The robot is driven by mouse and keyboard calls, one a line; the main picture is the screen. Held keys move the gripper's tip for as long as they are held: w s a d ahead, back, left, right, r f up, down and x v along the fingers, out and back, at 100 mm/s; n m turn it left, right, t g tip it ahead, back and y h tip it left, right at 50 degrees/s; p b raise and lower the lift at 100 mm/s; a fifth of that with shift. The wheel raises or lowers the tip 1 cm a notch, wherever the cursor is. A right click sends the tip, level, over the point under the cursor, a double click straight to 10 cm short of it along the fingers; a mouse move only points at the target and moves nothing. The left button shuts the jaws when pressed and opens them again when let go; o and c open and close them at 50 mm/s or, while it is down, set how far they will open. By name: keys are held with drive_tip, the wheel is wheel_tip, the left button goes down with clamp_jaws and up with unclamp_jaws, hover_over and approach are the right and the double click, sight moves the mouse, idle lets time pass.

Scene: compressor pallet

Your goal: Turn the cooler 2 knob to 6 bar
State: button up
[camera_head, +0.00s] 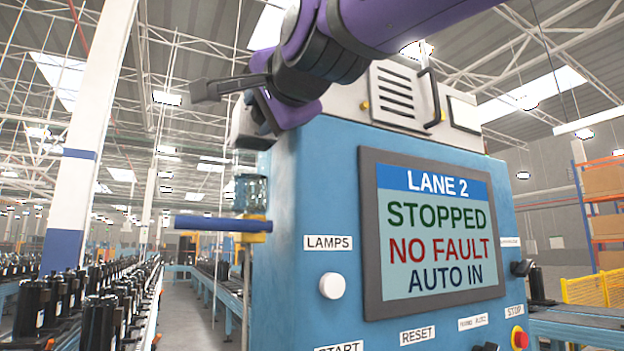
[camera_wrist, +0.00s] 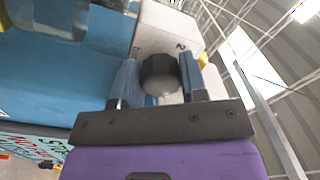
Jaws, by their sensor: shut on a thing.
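The knob (camera_wrist: 160,76) is dark and round with a grey front, and it shows in the wrist view. It sits on a pale housing (camera_wrist: 165,28) that carries a printed "2" beside the knob. My gripper (camera_wrist: 160,82) has one blue-grey finger on each side of the knob and is shut on it. In the head view my purple wrist reaches to the left edge of the blue cabinet (camera_head: 308,200). The fingers and the knob cannot be made out there. No pressure gauge or scale can be read in either view.
A clear bowl (camera_head: 252,190) and a blue lever on a yellow valve (camera_head: 222,224) stick out left of the cabinet. The cabinet's screen (camera_head: 435,235) reads LANE 2, STOPPED, NO FAULT, AUTO IN. A white lamp button (camera_head: 332,286) and a red stop button (camera_head: 519,338) are on its front.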

drive_tip(key=o, duration=0.9)
drive_tip(key=v, duration=1.1)
drive_tip(key=shift+w, duration=0.1)
